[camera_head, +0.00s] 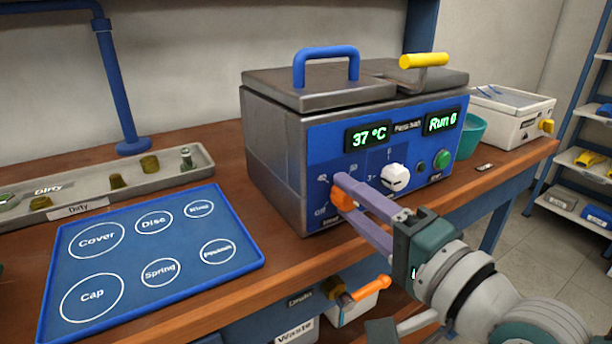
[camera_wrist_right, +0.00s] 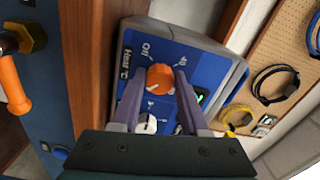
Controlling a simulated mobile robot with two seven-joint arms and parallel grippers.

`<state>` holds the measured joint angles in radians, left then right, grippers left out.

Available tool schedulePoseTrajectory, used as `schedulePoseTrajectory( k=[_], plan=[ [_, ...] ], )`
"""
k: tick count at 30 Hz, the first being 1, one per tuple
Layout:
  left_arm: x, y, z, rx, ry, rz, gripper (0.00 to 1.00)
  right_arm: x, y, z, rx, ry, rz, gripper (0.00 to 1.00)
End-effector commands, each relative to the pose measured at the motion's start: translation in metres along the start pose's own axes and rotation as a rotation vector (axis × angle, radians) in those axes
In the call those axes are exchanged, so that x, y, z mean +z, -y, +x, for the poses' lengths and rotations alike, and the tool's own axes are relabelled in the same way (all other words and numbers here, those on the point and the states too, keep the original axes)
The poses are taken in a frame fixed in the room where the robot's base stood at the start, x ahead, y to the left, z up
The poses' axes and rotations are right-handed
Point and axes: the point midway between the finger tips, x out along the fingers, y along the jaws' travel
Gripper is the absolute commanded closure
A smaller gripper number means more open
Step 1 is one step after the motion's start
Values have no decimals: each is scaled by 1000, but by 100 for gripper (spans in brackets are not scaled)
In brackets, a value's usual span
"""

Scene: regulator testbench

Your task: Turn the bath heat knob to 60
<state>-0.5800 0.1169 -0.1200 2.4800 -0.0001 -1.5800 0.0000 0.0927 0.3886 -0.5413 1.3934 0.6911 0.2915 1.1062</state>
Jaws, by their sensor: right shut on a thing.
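The bath (camera_head: 275,160) is a metal box with a blue front panel and a lid. Its green display (camera_head: 369,136) reads 37 °C. The orange heat knob (camera_head: 343,200) is at the panel's lower left, partly hidden by my fingers. My right gripper (camera_head: 345,189) is shut on it, with one finger at each side. The knob (camera_wrist_right: 160,77) also shows between the fingers in the right wrist view, near an "Off" mark and other printed marks. I cannot tell which mark it points to. My left gripper is not in view.
A white knob (camera_head: 394,178) and a green button (camera_head: 441,159) sit right of the heat knob. A blue mat (camera_head: 137,237) with labelled circles and a grey tray (camera_head: 205,173) with small parts lie left. A teal cup (camera_head: 472,132) stands right of the bath.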

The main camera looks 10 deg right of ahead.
Motion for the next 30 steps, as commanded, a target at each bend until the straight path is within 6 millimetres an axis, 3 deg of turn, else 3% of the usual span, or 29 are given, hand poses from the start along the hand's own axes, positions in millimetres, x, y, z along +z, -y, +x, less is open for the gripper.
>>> schedulePoseTrajectory(
  k=[6, 7, 14, 23, 30],
  plan=[
    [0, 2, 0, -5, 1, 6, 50, 0, 1, 0, -2, -1, 3, 100],
    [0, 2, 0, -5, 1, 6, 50, 0, 1, 0, -2, -1, 3, 53],
    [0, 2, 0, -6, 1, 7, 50, 0, 0, 0, -1, 0, 1, 27],
    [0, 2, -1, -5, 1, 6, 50, 0, 0, -2, 1, 0, 1, 26],
    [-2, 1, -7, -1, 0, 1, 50, 0, 0, -38, 4, 1, 0, 26]
  ],
)
